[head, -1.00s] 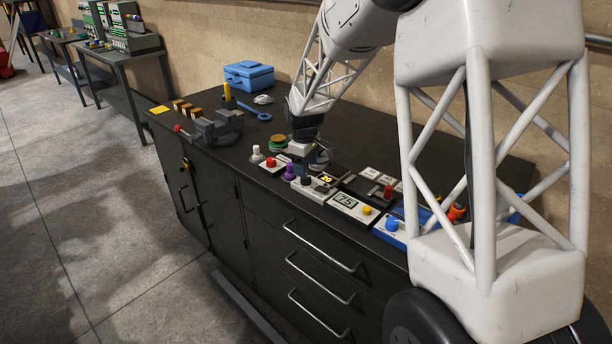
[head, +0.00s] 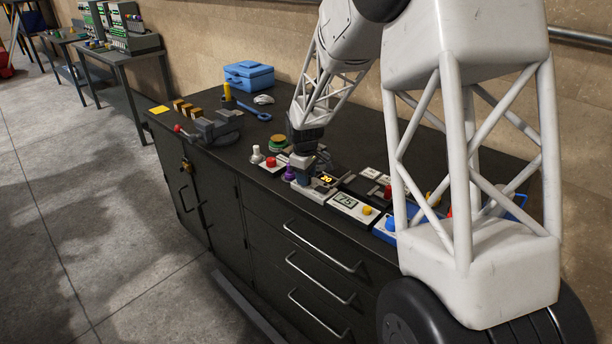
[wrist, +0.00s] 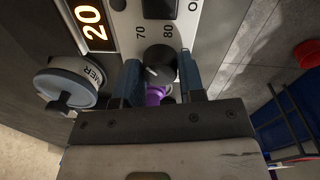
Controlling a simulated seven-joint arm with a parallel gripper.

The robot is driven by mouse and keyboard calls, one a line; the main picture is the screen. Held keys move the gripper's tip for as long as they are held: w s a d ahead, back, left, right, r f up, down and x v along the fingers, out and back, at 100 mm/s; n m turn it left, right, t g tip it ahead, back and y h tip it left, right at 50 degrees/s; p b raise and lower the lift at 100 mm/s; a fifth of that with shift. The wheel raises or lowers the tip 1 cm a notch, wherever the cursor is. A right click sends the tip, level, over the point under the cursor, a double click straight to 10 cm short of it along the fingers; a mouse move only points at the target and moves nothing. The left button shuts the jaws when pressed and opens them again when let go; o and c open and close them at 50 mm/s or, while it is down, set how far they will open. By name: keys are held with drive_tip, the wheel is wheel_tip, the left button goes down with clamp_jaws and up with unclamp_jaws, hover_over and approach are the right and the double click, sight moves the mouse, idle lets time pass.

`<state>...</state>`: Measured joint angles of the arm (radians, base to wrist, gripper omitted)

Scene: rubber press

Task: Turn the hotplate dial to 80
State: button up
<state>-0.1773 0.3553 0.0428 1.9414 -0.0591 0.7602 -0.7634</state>
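The hotplate's pale front panel (wrist: 213,20) shows in the wrist view with an orange display (wrist: 92,22) reading 20. Its black dial (wrist: 158,62) has a small white mark, between printed 70 and 80 on the panel above; I cannot tell exactly which value the mark meets. My gripper (wrist: 162,78) is open, one blue-grey finger on each side of the dial, with narrow gaps showing. In the head view my gripper (head: 304,182) is down at the hotplate (head: 318,193) and hides the dial.
A purple knob (head: 289,173) stands close left of my gripper. A red-button box (head: 270,162), blue toolbox (head: 248,75) and vise (head: 215,128) share the black bench.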

drive_tip(key=shift+c, duration=1.4)
drive_tip(key=shift+m, duration=0.4)
drive_tip(key=m, duration=1.1)
drive_tip(key=shift+a+g, duration=0.1)
drive_tip(key=shift+g, duration=0.2)
drive_tip(key=o, duration=0.9)
drive_tip(key=shift+r, duration=0.1)
